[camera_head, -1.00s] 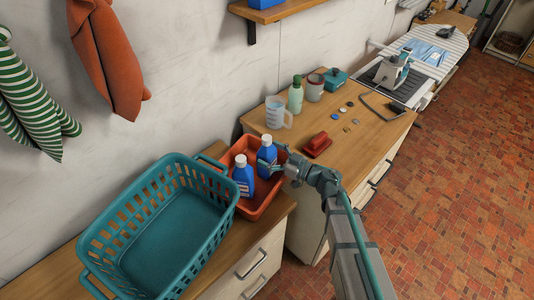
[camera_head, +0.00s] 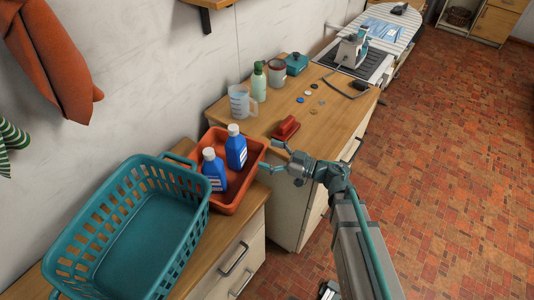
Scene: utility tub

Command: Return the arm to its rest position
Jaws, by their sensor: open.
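My gripper (camera_head: 268,156) is open and empty in the head view. It is just right of the orange-red tub (camera_head: 238,200), near its right rim, and my arm reaches in from the lower right. Two blue bottles with white caps are upright in the tub: one (camera_head: 236,150) toward the back and one (camera_head: 214,172) nearer the basket. The gripper is apart from both bottles. Whether a fingertip touches the tub rim cannot be told.
A teal laundry basket (camera_head: 88,212) stands left of the tub. On the counter behind are a red brush-like item (camera_head: 286,129), a measuring jug (camera_head: 240,102), a green bottle (camera_head: 258,82) and several small discs. An iron (camera_head: 352,50) stands farther back. The tiled floor (camera_head: 450,170) at right is open.

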